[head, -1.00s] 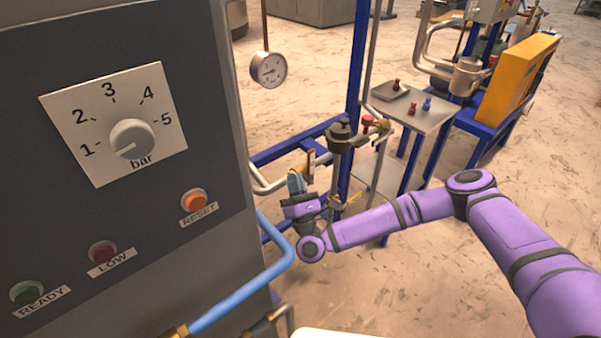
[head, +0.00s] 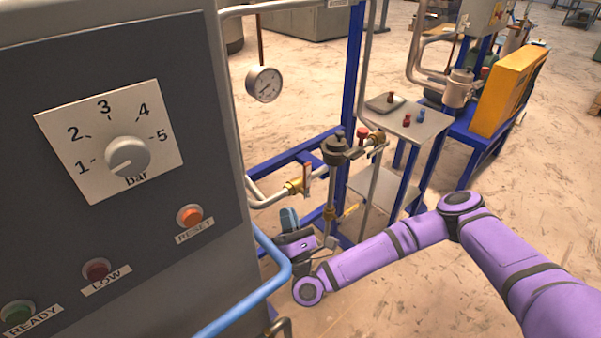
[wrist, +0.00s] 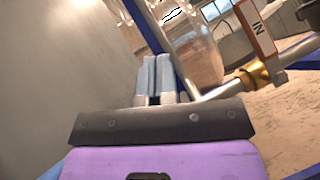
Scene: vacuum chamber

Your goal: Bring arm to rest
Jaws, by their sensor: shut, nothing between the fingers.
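My purple arm (head: 385,253) reaches in from the right in the head view, bent at the elbow. My gripper (head: 289,217) is between the grey control panel and the blue frame, below a brass valve. In the wrist view its blue-grey fingers (wrist: 155,75) are side by side, shut and empty. They appear apart from the pipe and the brass valve (wrist: 256,74) with an orange-edged "IN" tag (wrist: 256,27).
The control panel (head: 60,220) with a bar dial (head: 128,157) and orange reset button (head: 189,216) fills the left. A blue pipe (head: 245,300) bends near my wrist. A gauge (head: 263,84) and small table (head: 425,125) stand behind.

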